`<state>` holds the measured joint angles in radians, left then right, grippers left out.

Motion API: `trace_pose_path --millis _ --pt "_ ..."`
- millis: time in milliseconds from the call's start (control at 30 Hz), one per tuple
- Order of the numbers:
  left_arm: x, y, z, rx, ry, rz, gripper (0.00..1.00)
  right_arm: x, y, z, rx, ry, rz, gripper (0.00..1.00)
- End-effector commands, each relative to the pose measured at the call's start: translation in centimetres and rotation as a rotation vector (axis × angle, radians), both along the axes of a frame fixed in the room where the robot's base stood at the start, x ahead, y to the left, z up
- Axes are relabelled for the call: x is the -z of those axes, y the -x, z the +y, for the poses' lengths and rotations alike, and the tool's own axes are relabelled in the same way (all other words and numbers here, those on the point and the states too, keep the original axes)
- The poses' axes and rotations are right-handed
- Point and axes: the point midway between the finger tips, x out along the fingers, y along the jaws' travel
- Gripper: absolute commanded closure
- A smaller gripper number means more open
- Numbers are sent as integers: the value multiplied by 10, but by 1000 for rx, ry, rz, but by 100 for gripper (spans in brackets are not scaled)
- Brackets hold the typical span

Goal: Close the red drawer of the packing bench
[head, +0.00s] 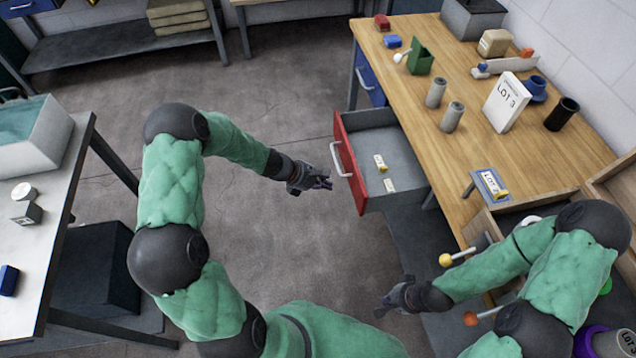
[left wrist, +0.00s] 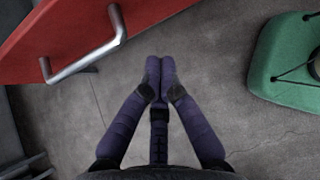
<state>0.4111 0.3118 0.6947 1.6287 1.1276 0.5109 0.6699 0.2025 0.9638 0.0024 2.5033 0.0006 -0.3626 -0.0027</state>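The red drawer (head: 350,165) of the packing bench (head: 474,120) stands pulled out, with two small yellow-marked items inside it. Its front carries a pale metal bar handle (head: 342,159). My left gripper (head: 326,182) is just left of the drawer front, near the handle and apart from it. In the left wrist view the gripper's fingertips (left wrist: 160,68) are together with nothing between them, and the red front and its handle (left wrist: 90,52) are at the upper left. My right gripper (head: 382,308) is low in front of the bench, empty; its fingers are too small to judge.
A blue drawer (head: 369,78) sits further back in the bench. A white table (head: 60,190) stands at the left. The floor left of the drawer is clear.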

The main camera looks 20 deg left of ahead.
Motion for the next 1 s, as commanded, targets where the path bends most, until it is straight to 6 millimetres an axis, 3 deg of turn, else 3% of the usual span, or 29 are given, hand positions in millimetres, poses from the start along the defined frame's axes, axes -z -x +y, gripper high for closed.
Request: trace_pose_path --millis 167,400,1000 --pt "27 -13 -21 4 0 0 100 14 0 0 0 0 0 100" --pt "25 -30 -46 5 -2 -1 100 20 0 0 0 0 0 100" --pt "24 -37 -54 2 -2 -1 100 21 0 0 0 0 0 100"
